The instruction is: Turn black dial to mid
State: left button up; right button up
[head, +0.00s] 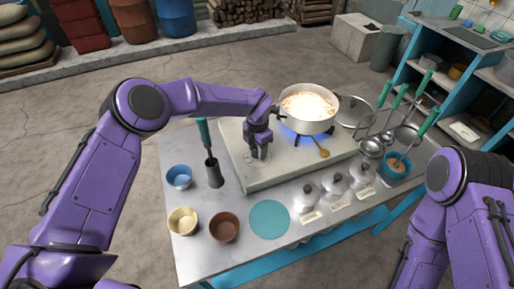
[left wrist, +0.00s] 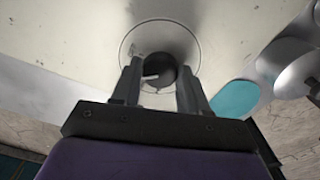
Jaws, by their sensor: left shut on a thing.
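The black dial (left wrist: 168,76) is in the left wrist view, between my fingertips, inside a thin ring on the pale stove top. A short white mark on it points to the left in that view. My left gripper (head: 258,154) reaches down to the left part of the stove (head: 275,175) and is shut on the dial, which it mostly hides in the head view. A white pot (head: 308,121) with pale, frothy contents stands on the stove over a blue flame (head: 287,133). My right arm shows at the right, but its gripper is out of view.
A wooden spoon (head: 323,153) lies by the pot. Several white lidded jars (head: 306,194) line the front. A blue bowl (head: 179,177), cream bowl (head: 183,220), brown bowl (head: 224,228) and teal mat (head: 269,219) are at the left and front.

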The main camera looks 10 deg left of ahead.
pick_arm(q)
jog(key=shift+f+n+b, duration=0.2)
jog(key=shift+n+b, duration=0.4)
jog(key=shift+b, duration=0.2)
jog(key=shift+n+b, duration=1.05)
jog(key=shift+n, duration=0.05)
jog(key=n+b, duration=0.2)
jog(key=shift+n, duration=0.4)
jog(key=shift+r+n+b, duration=0.15)
jog(key=shift+n+b, duration=0.55)
jog(key=o, duration=1.1)
jog(key=shift+s, duration=0.1)
jog(key=shift+c, duration=0.2)
jog(key=shift+r, duration=0.1)
